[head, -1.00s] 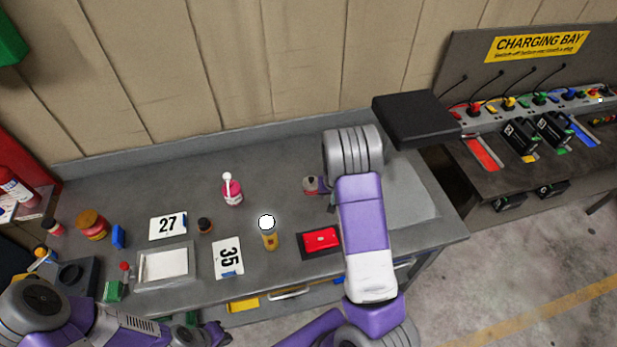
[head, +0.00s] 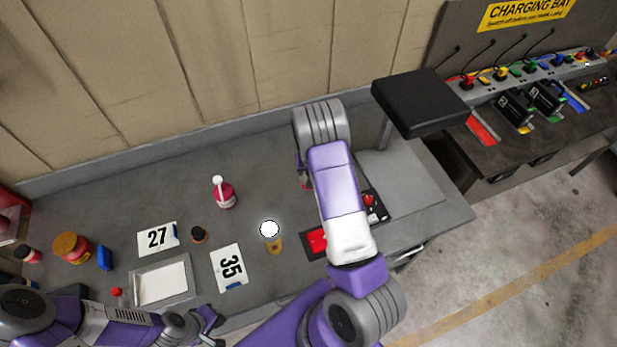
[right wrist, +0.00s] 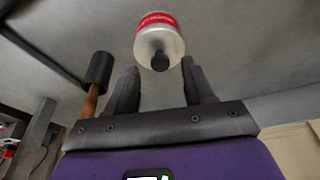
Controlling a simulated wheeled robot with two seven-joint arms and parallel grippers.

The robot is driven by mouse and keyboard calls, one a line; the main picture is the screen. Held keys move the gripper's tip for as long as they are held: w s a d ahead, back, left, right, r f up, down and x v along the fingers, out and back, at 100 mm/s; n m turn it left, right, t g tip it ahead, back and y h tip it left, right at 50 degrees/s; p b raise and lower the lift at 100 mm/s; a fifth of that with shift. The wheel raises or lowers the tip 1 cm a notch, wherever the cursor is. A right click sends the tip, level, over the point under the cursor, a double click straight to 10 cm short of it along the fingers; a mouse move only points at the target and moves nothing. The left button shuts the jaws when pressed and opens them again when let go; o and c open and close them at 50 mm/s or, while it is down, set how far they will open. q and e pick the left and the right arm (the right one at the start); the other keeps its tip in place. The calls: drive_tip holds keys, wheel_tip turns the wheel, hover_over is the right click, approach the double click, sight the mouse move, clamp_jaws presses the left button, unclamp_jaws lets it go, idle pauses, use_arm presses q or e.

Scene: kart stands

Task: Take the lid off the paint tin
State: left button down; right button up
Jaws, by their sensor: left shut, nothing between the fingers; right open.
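The paint tin (right wrist: 158,38) shows in the right wrist view, pale with a red label band and a dark knob (right wrist: 160,62) on its near end. My right gripper (right wrist: 160,75) is open, with one finger either side of the knob and the tin just beyond the fingertips. I see no contact. In the head view my right arm hides most of the tin; only a small reddish bit (head: 306,186) shows beside the arm. My left gripper (head: 213,326) is shut and empty at the bench's front edge, far from the tin.
A mallet (right wrist: 97,72) stands left of my fingers in the right wrist view. A black raised block (head: 420,102) stands right of my arm.

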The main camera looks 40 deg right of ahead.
drive_tip(key=shift+b+x, duration=0.45)
drive_tip(key=shift+x, duration=0.7)
drive_tip(key=shift+r, duration=0.15)
drive_tip(key=shift+c, duration=0.5)
clamp_jaws()
